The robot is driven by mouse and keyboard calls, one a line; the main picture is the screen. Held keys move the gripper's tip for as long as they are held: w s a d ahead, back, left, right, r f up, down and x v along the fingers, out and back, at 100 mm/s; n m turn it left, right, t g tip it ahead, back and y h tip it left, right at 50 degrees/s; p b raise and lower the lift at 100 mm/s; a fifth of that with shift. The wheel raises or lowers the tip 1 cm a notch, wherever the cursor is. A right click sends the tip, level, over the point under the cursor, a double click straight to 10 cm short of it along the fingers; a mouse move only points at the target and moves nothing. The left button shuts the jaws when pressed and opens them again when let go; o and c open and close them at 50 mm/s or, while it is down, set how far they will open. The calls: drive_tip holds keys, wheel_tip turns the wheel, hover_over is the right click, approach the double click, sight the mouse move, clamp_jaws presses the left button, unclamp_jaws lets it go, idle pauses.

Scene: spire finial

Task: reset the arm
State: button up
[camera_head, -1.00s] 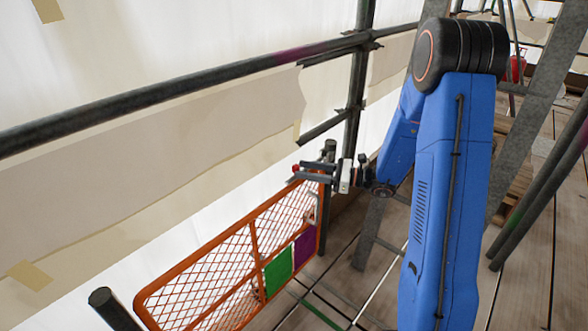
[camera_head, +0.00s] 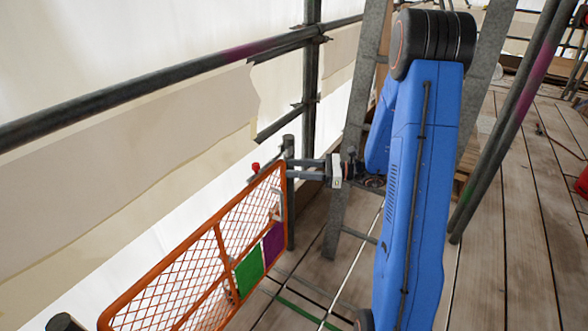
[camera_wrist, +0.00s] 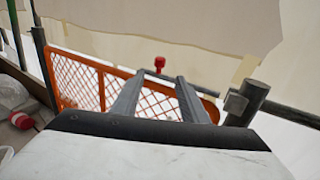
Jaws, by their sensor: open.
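My gripper (camera_head: 288,169) is open and empty in the head view, its two dark fingers pointing left. The orange mesh gate (camera_head: 222,240) stands below and left of it, with a green panel and a purple panel. A red knob (camera_head: 255,166) sits near the gate's upper end, apart from the fingertips and to their left. In the wrist view my gripper's fingers (camera_wrist: 160,78) reach towards the gate (camera_wrist: 101,88), and the red knob (camera_wrist: 160,63) shows just beyond and between them.
A dark post (camera_head: 289,205) stands by the gate's end. A long guardrail (camera_head: 150,90) runs in front of pale sheeting. Grey ladder-like uprights (camera_head: 345,190) stand close behind my arm. The plank floor (camera_head: 515,220) at right is largely clear. A red object (camera_head: 583,184) shows at the right edge.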

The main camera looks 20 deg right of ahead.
drive_tip(key=s+a+r+n+g+h, duration=0.35)
drive_tip(key=s+a+n, duration=0.25)
drive_tip(key=s, duration=0.4)
drive_tip(key=s+a+r+n+g+h, duration=0.25)
drive_tip(key=s+a+n+g, duration=0.35)
drive_tip(key=s, duration=0.4)
drive_tip(key=s+d+r+n+t+h, duration=0.3)
drive_tip(key=s+d+n+t+h, duration=0.3)
drive_tip(key=s+d+n+h, duration=0.3)
drive_tip(key=s+n+h, duration=0.1)
drive_tip(key=s+n, duration=0.1)
drive_tip(key=s, duration=0.2)
drive_tip(key=shift+d+r, duration=0.25)
drive_tip(key=shift+r, duration=0.05)
idle(1.1)
